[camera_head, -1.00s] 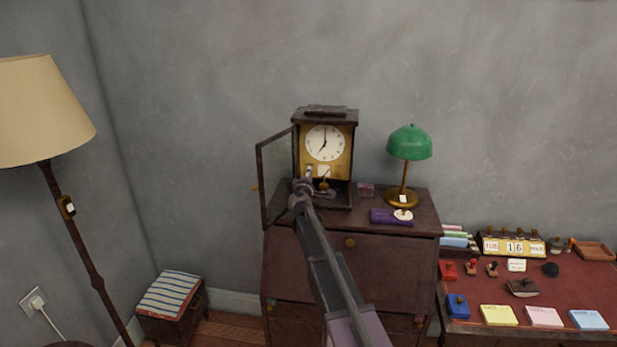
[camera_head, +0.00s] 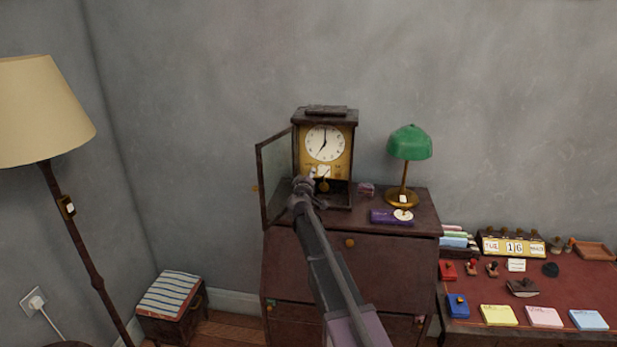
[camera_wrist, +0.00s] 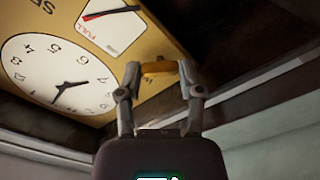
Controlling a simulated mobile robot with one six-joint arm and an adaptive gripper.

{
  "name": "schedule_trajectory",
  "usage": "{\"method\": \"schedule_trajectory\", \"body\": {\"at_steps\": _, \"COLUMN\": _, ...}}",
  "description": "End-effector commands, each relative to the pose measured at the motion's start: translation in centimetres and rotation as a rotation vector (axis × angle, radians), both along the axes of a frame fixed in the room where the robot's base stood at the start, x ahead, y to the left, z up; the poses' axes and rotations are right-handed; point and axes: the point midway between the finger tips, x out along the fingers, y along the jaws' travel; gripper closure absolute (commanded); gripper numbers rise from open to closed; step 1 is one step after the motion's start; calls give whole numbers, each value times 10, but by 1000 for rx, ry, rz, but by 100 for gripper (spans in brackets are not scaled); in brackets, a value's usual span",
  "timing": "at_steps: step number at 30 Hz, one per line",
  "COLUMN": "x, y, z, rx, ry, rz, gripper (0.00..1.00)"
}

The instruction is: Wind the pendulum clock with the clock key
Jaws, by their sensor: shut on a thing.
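The pendulum clock (camera_head: 325,113) stands on the dark cabinet, its glass door (camera_head: 277,178) swung open to the left. In the wrist view the dial (camera_wrist: 55,75) and the gauge (camera_wrist: 108,22) marked FULL appear upside down at left. I cannot tell whether the key touches the clock. In the head view my arm hides the key.
A green lamp (camera_head: 408,143) and a purple box (camera_head: 391,217) stand right of the clock on the cabinet (camera_head: 390,262). A small box (camera_head: 366,190) lies beside the clock. A desk (camera_head: 590,283) with stationery is at right, a floor lamp (camera_head: 40,105) at left.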

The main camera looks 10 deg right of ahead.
Motion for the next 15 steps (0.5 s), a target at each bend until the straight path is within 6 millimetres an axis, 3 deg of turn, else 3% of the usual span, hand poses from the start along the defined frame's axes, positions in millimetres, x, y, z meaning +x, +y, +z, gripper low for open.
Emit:
{"method": "schedule_trajectory", "body": {"at_steps": 8, "x": 0, "y": 0, "z": 0, "rx": 0, "ry": 0, "rz": 0, "gripper": 99}}
{"method": "schedule_trajectory", "body": {"at_steps": 9, "x": 0, "y": 0, "z": 0, "rx": -1, "ry": 0, "rz": 0, "gripper": 43}}
{"method": "schedule_trajectory", "body": {"at_steps": 10, "x": 0, "y": 0, "z": 0, "rx": -1, "ry": 0, "rz": 0, "gripper": 37}}
{"method": "schedule_trajectory", "body": {"at_steps": 15, "x": 0, "y": 0, "z": 0, "rx": -1, "ry": 0, "rz": 0, "gripper": 37}}
